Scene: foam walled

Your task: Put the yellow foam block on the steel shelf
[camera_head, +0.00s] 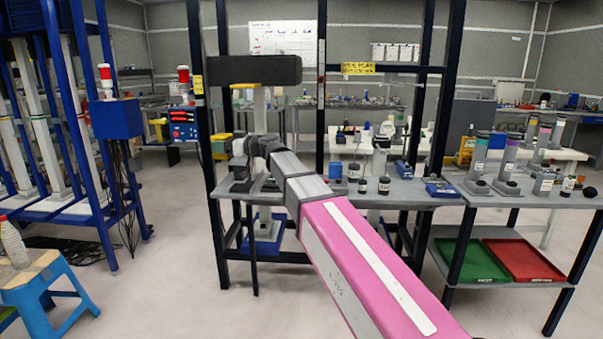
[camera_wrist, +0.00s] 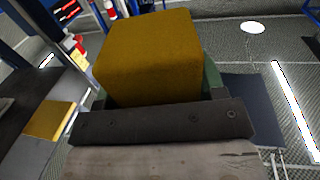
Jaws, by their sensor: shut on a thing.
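The yellow foam block (camera_wrist: 150,55) fills the upper middle of the wrist view, with a flat face towards the camera. My gripper (camera_wrist: 205,85) is shut on it; a strip of green finger shows at the block's right side, and the dark gripper body lies below it. In the head view my arm reaches from the lower right to dark wrist parts (camera_head: 243,165) above the left end of a grey bench.
Black uprights (camera_head: 211,165) frame the bench. Black-capped jars (camera_head: 384,185) and blue-based stands (camera_head: 440,188) stand on its right part. Green (camera_head: 470,262) and red (camera_head: 523,260) trays lie on a lower shelf at right.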

